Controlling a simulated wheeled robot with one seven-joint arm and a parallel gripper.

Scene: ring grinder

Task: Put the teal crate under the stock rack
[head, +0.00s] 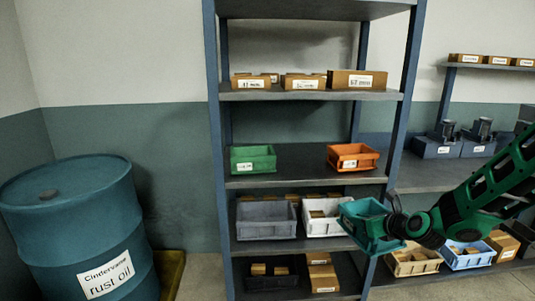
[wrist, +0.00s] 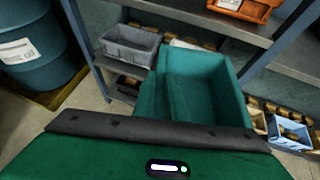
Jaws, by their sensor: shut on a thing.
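The teal crate (head: 362,226) is held by my gripper (head: 396,224) in front of the right side of the tall blue-framed rack (head: 213,140). It hangs at about the height of the lower shelf with the grey and white bins, and looks slightly tilted. In the wrist view the teal crate (wrist: 205,85) is empty and fills the middle, just beyond my gripper (wrist: 158,128). The fingertips are hidden there. I cannot tell which rack is the stock rack. The floor under the tall rack is mostly out of frame.
The shelves hold a green bin (head: 252,160), an orange bin (head: 352,157), a grey bin (head: 266,220) and a white bin (head: 325,217). A rust oil drum (head: 75,225) stands at left. A beige bin (head: 413,260) and blue bin (head: 466,255) sit low at right.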

